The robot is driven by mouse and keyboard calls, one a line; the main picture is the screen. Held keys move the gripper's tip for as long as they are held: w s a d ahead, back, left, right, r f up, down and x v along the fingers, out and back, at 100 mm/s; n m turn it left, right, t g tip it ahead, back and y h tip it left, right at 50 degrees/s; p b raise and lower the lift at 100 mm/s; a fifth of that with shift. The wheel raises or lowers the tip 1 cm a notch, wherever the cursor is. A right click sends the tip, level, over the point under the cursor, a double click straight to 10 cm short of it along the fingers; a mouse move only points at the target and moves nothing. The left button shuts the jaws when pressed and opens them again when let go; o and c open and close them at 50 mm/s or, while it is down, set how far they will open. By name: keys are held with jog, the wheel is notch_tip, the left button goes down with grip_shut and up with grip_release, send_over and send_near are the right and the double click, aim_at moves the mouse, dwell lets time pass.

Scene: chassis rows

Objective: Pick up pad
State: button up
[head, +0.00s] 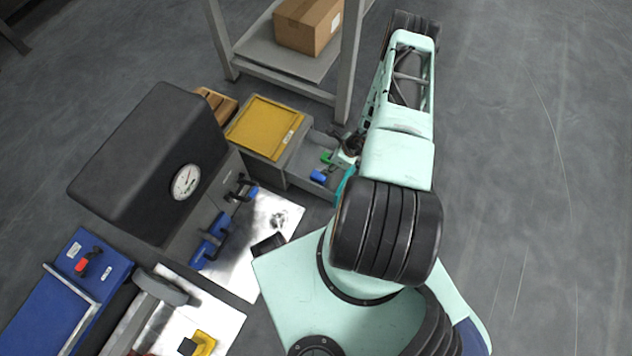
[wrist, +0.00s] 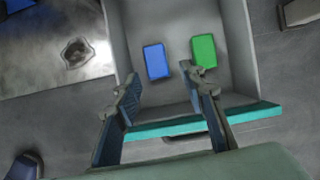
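A blue block (wrist: 156,61) and a green block (wrist: 204,51) lie apart on the floor of a grey open drawer (wrist: 237,85). Either could be the pad; I cannot tell which. In the head view the blue block (head: 318,176) and green block (head: 326,157) show small inside the drawer (head: 298,163). My gripper (wrist: 159,75) is open and empty. Its fingers reach over the drawer's teal front edge (wrist: 165,129), with the blue block ahead between the fingertips and the green block ahead of the right one. In the head view my arm partly hides the gripper and drawer.
A yellow-topped cabinet surface (head: 264,127) adjoins the drawer. A black housing with a dial gauge (head: 186,182) and blue clamps (head: 210,241) stand to the left. A shelf rack with a cardboard box (head: 308,25) stands behind. The floor at right (head: 540,200) is clear.

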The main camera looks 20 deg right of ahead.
jog(key=b, duration=0.2)
send_over(319, 175)
jog(key=s+d, duration=0.2)
jog(key=shift+m, duration=0.3)
jog(key=f, duration=0.6)
jog(key=shift+w+a, duration=0.15)
jog(key=shift+a, duration=0.1)
jog(key=shift+b+x, duration=1.85)
jog(key=shift+x, duration=1)
jog(key=shift+a, duration=0.1)
jog(key=shift+c, duration=0.6)
jog(key=c, duration=0.8)
